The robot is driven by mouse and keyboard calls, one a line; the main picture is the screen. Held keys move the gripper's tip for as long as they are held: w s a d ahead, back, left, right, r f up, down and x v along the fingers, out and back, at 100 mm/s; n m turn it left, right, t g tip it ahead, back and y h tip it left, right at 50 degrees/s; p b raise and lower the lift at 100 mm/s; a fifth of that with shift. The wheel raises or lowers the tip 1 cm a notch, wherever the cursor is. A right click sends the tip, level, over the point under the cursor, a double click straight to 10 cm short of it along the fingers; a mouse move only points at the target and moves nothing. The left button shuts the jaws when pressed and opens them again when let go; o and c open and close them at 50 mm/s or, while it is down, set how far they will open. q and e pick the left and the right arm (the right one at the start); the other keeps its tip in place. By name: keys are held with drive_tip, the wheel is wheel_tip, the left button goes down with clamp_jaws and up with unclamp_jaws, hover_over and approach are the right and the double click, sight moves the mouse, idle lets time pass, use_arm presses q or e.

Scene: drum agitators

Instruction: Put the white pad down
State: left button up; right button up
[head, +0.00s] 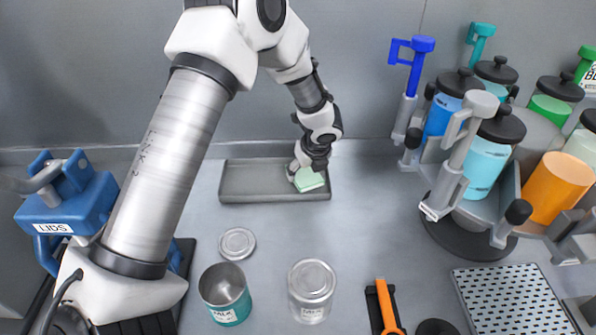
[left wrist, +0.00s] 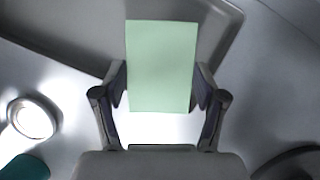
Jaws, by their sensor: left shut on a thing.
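The pad (head: 309,180) looks pale green in both views, not white. My left gripper (head: 311,167) is shut on it, with one finger on each side of the pad, as the left wrist view shows (left wrist: 160,92). In the head view the pad is at the right end of a shallow grey tray (head: 245,181). In the left wrist view the pad (left wrist: 160,60) overlaps the tray's rim in the picture. I cannot tell whether it touches the tray. My right gripper is not in view.
A metal lid (head: 237,243), a teal can (head: 225,292) and a closed silver can (head: 312,282) stand in front of the tray. A rack of coloured jars (head: 484,165) is at right, with a perforated plate (head: 508,300) below it. The tray's left part is empty.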

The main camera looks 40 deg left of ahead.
sight(300, 171)
use_arm(q)
drive_tip(key=shift+w+a, duration=0.2)
drive_tip(key=shift+a, duration=0.85)
drive_tip(key=x, duration=0.1)
drive_tip(key=p+x, duration=0.1)
drive_tip(key=x, duration=0.1)
drive_tip(key=shift+s+d+f, duration=0.1)
drive_tip(key=shift+s+f, duration=0.1)
drive_tip(key=shift+f, duration=0.1)
drive_tip(key=shift+w+f, duration=0.15)
drive_tip(key=shift+f, duration=0.15)
drive_tip(key=o, duration=1.2)
drive_tip(key=shift+o, duration=0.6)
